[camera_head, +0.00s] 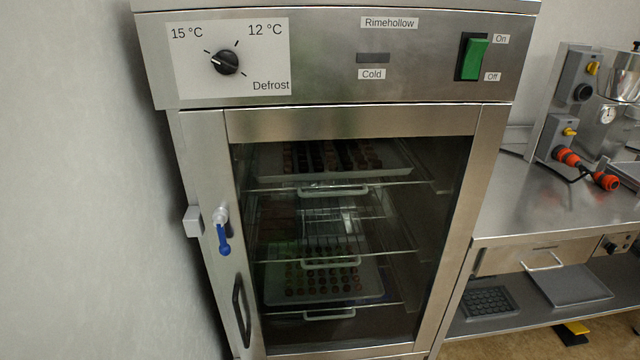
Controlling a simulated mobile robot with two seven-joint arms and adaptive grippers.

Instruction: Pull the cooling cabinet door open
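The cooling cabinet (390,90) stands in the middle of the head view. Its glass door (350,121) has a steel frame and looks shut. A dark bar handle (241,310) is on the left side of the door frame, low down. Above it, a latch with a blue lever (223,238) hangs downward, next to a pale block (193,221) at the cabinet's left edge. Through the glass I see trays of chocolates (322,285) on wire shelves. Neither of my grippers is in view.
The control panel has a dial (225,62) and a green switch (473,58). A wall (75,180) is close on the left. A steel bench (540,205) with a machine (600,100) stands on the right, with a tray (570,286) on its lower shelf.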

